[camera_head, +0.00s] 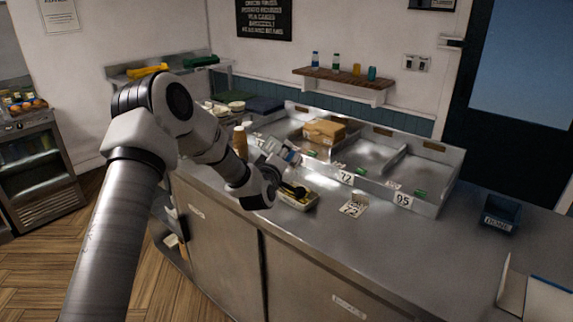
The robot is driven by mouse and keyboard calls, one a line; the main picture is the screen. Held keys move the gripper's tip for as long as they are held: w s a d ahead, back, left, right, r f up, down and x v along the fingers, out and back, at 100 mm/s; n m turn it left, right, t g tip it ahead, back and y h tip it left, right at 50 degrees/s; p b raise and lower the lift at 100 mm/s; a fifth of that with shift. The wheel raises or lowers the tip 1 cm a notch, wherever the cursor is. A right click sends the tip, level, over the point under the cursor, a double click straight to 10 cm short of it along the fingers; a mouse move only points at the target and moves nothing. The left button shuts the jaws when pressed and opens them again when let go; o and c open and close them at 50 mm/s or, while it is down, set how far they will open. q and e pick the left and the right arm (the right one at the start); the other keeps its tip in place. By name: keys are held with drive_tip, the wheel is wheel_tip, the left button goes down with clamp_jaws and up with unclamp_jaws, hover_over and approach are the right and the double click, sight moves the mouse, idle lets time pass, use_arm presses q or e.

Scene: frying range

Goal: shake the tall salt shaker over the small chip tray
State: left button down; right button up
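My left arm reaches in from the left, and its gripper (275,172) is over the counter beside the small chip tray (303,205). A pale, bluish, tilted object, which looks like the tall salt shaker (286,153), is at the gripper, above and behind the tray. The wrist partly hides the fingers and the lower part of this object. The tray is pale, holds yellow chips and lies on the steel counter. A dark gripper part overlaps the tray's far left in the picture. My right gripper is not in view.
A brown-topped bottle (240,140) stands behind my wrist. The steel bins (425,172) hold a brown box (324,131). A dark blue box (501,214) sits right.

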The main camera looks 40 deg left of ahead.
use_arm(q)
drive_tip(key=n, duration=0.8)
drive_tip(key=shift+r+p, duration=0.35)
drive_tip(key=shift+r, duration=0.05)
drive_tip(key=n, duration=0.4)
drive_tip(key=shift+s+r, duration=0.1)
drive_tip(key=shift+r, duration=0.15)
drive_tip(key=shift+w+d+r+n, duration=0.15)
drive_tip(key=shift+d+r+n, duration=0.05)
drive_tip(key=shift+n, duration=0.4)
drive_tip(key=shift+w+d+r+n, duration=0.1)
drive_tip(key=shift+d+r+n, duration=0.1)
drive_tip(key=shift+n, duration=0.4)
drive_tip(key=d+r+n, duration=0.1)
drive_tip(key=n, duration=0.1)
drive_tip(key=d+r+n+p, duration=0.1)
drive_tip(key=n, duration=0.2)
drive_tip(key=w+d+r+n+p, duration=0.1)
drive_tip(key=n, duration=0.1)
drive_tip(key=shift+d+r+n, duration=0.1)
drive_tip(key=shift+r+n, duration=0.05)
drive_tip(key=shift+n, duration=0.15)
drive_tip(key=shift+w+d+r+n+p, duration=0.1)
drive_tip(key=shift+d+n+p, duration=0.1)
drive_tip(key=shift+n, duration=0.45)
drive_tip(key=shift+w+d+r+n+p, duration=0.1)
drive_tip(key=shift+d+n+p, duration=0.05)
drive_tip(key=shift+n, duration=0.5)
drive_tip(key=shift+r, duration=0.1)
